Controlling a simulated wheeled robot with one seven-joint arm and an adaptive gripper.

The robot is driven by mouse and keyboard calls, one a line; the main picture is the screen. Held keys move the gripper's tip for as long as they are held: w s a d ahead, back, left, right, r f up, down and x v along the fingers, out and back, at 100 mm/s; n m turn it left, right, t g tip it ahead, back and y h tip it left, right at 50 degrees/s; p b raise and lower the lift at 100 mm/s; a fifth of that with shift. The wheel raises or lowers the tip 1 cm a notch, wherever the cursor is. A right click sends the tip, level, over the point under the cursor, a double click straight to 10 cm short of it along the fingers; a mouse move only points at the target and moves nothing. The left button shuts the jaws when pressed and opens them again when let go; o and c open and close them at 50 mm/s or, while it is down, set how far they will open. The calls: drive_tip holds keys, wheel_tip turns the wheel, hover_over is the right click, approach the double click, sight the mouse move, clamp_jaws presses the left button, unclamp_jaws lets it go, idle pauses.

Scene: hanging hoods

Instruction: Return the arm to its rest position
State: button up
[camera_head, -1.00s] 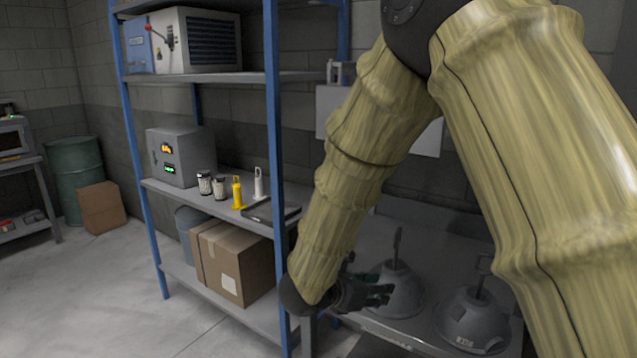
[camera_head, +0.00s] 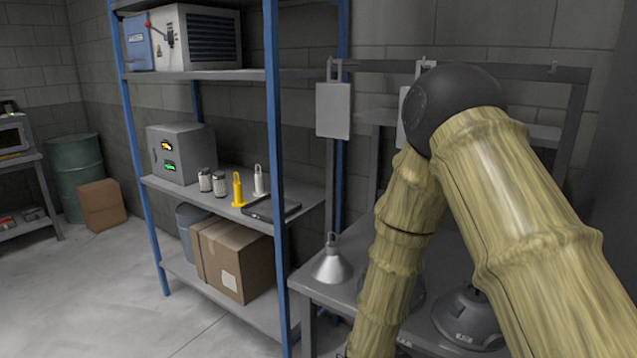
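My arm comes in from the right, bends at a dark elbow joint, and runs down past the bottom edge of the view. My gripper is out of view below, so its fingers cannot be seen. A silver hood (camera_head: 331,266) stands on the left end of the grey table (camera_head: 312,289). A darker grey hood (camera_head: 466,319) stands on the table between my two arm links. Another hood (camera_head: 417,300) is mostly hidden behind my forearm.
A grey frame (camera_head: 450,67) with hooks stands behind the table; a pale plate (camera_head: 333,111) hangs there. A blue-posted shelf (camera_head: 275,150) at the left holds machines, jars, a yellow item (camera_head: 238,190) and a cardboard box (camera_head: 236,262).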

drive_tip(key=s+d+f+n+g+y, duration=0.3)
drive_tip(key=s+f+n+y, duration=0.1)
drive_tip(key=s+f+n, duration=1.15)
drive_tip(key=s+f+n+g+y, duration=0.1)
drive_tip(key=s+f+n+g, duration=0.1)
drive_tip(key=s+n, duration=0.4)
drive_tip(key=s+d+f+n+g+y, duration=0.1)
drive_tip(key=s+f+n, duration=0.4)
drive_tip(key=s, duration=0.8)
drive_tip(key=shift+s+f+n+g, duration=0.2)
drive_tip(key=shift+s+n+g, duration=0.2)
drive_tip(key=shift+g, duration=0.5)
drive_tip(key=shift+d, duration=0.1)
